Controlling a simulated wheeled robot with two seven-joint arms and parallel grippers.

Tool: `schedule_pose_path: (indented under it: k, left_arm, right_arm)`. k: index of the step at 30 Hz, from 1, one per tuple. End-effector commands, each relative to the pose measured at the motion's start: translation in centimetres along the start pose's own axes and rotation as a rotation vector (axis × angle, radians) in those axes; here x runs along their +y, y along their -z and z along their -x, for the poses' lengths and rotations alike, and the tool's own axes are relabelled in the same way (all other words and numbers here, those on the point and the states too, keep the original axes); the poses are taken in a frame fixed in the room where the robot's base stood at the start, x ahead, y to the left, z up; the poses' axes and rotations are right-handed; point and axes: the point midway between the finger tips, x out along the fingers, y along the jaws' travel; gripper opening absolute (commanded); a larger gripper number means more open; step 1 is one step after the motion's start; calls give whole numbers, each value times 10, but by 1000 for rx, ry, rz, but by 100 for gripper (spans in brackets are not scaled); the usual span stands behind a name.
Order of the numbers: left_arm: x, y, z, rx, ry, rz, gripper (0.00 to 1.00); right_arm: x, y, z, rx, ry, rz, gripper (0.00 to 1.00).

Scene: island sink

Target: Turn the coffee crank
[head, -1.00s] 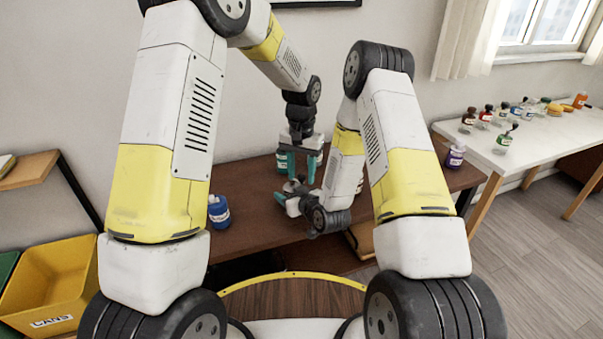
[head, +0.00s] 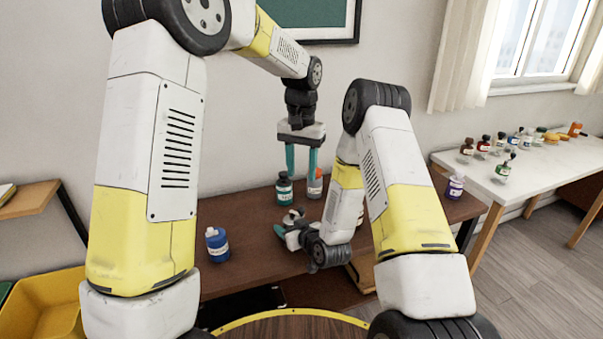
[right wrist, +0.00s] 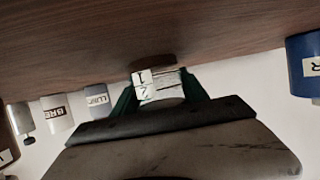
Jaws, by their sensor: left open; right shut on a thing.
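My left gripper (head: 302,172) points straight down in the head view, with its two teal fingers apart and nothing visible between them. Its fingertips are just at the tops of a dark green bottle (head: 284,192) and an orange-and-white bottle (head: 315,185). My right gripper (head: 286,235) lies low over the brown table, left of its wrist. In the right wrist view its green fingers (right wrist: 160,95) are shut on a small pale object with white numbered labels (right wrist: 146,84). The same object appears as a small pale top (head: 293,216) in the head view. No crank can be made out clearly.
A blue bottle (head: 217,245) stands on the brown table (head: 250,210) at the left, and a purple bottle (head: 455,187) at its right end. A white table (head: 490,165) with several small bottles is at the right. A yellow bin (head: 45,305) stands at lower left.

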Motion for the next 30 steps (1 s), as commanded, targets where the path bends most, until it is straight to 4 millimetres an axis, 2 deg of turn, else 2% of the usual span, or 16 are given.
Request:
schedule_pose_path:
  k: [10,13,17,24,30]
  left_arm:
    - [0,0,-1,-1,0,5,43]
    - [1,-1,-2,-6,0,61,43]
    - [2,-2,-5,-18,3,252,43]
    - [2,-2,-1,-13,6,691,43]
    - [0,0,3,-2,1,880,43]
  right_arm:
    - [0,0,0,1,0,0,6]
    - [0,0,0,1,0,0,6]
    - [0,0,0,1,0,0,6]
    - [0,0,0,1,0,0,6]
    - [0,0,0,1,0,0,6]
